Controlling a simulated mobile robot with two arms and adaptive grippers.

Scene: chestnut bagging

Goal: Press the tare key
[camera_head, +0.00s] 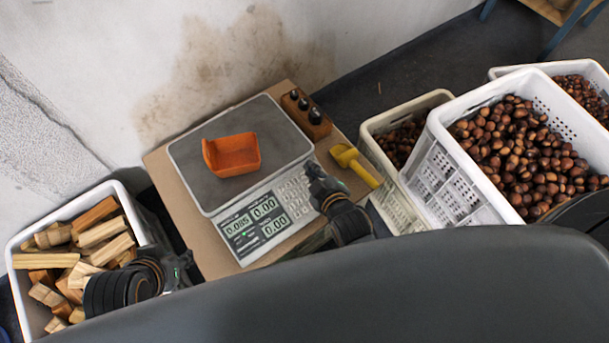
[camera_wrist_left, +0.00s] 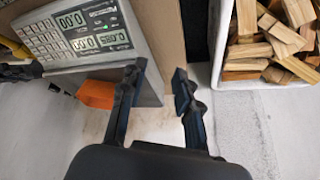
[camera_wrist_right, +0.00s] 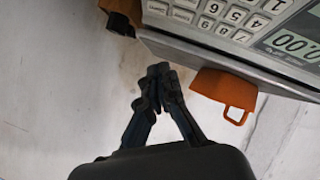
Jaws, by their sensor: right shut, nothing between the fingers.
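The scale (camera_head: 207,195) stands on a brown board with an orange scoop-like tray (camera_head: 232,155) on its grey pan. Its display (camera_head: 256,222) shows about 0.085 and two 0.00 readings. The keypad (camera_head: 291,195) is beside the display; the tare key's label is too small to read. My right gripper (camera_head: 314,172) is shut and empty at the keypad's right edge. In the right wrist view its fingertips (camera_wrist_right: 160,72) are together, with the keypad (camera_wrist_right: 217,14) above; contact with a key cannot be told. My left gripper (camera_wrist_left: 156,76) is open and empty, between the scale and the wood crate.
A yellow scoop (camera_head: 354,163) lies right of the scale, below a wooden block with dark knobs (camera_head: 306,114). White crates of chestnuts (camera_head: 440,180) stand at the right. A white crate of wood pieces (camera_head: 22,290) stands at the left. A wall rises behind the scale.

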